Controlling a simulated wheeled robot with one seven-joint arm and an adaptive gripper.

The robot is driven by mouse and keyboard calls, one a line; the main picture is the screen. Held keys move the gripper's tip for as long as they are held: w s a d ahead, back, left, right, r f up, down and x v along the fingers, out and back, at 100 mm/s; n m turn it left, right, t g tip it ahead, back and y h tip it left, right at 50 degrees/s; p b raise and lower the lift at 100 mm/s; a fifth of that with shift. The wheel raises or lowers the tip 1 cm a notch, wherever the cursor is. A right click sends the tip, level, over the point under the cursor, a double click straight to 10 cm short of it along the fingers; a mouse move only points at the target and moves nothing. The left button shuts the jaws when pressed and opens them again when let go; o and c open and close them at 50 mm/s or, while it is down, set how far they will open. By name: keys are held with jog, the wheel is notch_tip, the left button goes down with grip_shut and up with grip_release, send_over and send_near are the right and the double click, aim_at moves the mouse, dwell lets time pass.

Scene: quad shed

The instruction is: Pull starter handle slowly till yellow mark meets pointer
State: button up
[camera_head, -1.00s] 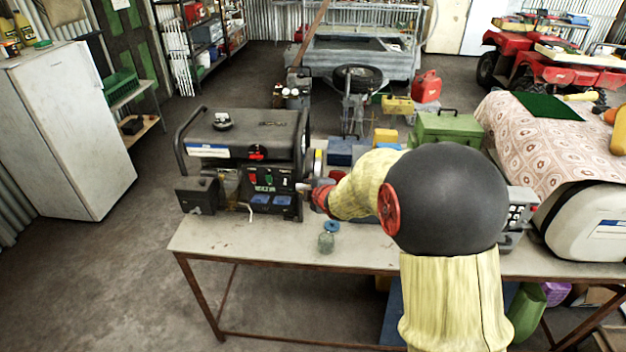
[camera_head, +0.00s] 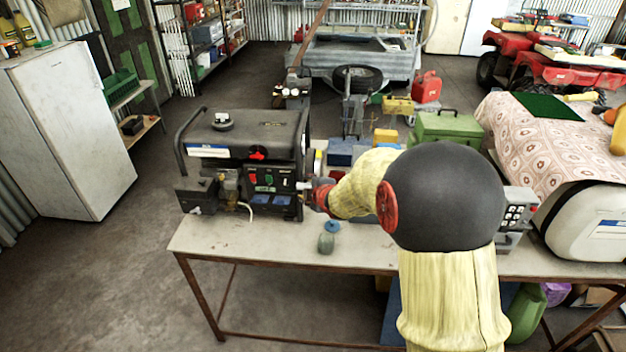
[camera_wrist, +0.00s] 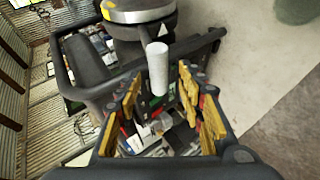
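The black-framed generator (camera_head: 250,140) stands on the left part of the bench. Its round silver starter housing (camera_wrist: 140,10) is at the top of the wrist view, with a yellow mark (camera_wrist: 107,12) on its rim. A pale cylindrical handle (camera_wrist: 157,68) sticks out below the housing. My gripper (camera_wrist: 160,88) has its yellow-padded fingers spread, one to each side of the handle's lower end, with a gap visible on both sides. In the head view my gripper (camera_head: 312,190) is at the generator's right side, partly hidden by my wrist. I cannot make out a pointer.
A small jar (camera_head: 325,243) and a blue lid (camera_head: 332,226) are on the bench (camera_head: 270,248) just in front of my gripper. The bench front is otherwise mostly clear. A green toolbox (camera_head: 447,127) and a patterned cloth (camera_head: 535,135) are to the right.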

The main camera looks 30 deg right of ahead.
jog(key=shift+s, duration=0.1)
jog(key=v, duration=1.2)
jog(key=s+d+f+m+g+h, duration=0.1)
jog(key=s+d+f+m+g, duration=0.15)
jog(key=s+m, duration=0.3)
jog(key=s+d+f+m+g+h, duration=0.1)
jog(key=s+f+m+g, duration=0.25)
jog(key=s, duration=0.35)
jog(key=s+a+r+m+y, duration=0.1)
jog(key=s+a+r, duration=0.4)
jog(key=a, duration=0.5)
jog(key=s+a+r+m+y, duration=0.2)
jog(key=s+a+r, duration=0.4)
jog(key=s+a, duration=0.4)
jog(key=shift+s+m+y, duration=0.2)
jog(key=shift+m+y, duration=0.1)
jog(key=shift+m, duration=0.5)
jog(key=shift+d+r, duration=0.1)
jog(key=shift+r, duration=0.05)
